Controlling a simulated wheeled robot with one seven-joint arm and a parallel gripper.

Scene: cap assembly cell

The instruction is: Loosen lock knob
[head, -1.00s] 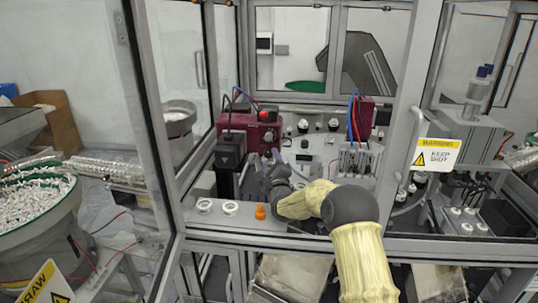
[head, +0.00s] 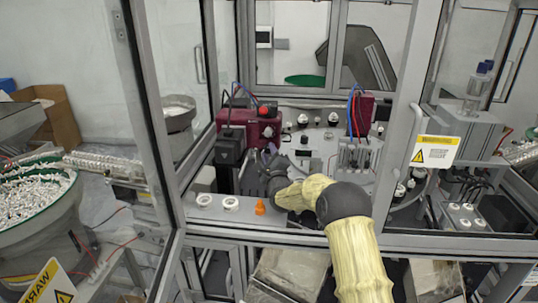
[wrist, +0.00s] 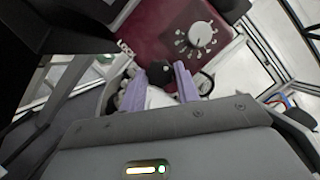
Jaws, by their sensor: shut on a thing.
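The lock knob (wrist: 160,72) is a small round black knob in the wrist view, just below a maroon box. My gripper (wrist: 163,75) has two pale purple fingers, one on each side of the knob, and is shut on it. In the head view my gripper (head: 269,157) reaches through the open front of the cell to just below the maroon box (head: 259,127). The knob cannot be made out there, hidden by the gripper and dark wrist.
The maroon box carries a white dial (wrist: 201,35) close above the fingers. A frame post (head: 405,120) stands right of my arm. A black block (head: 230,146) stands left.

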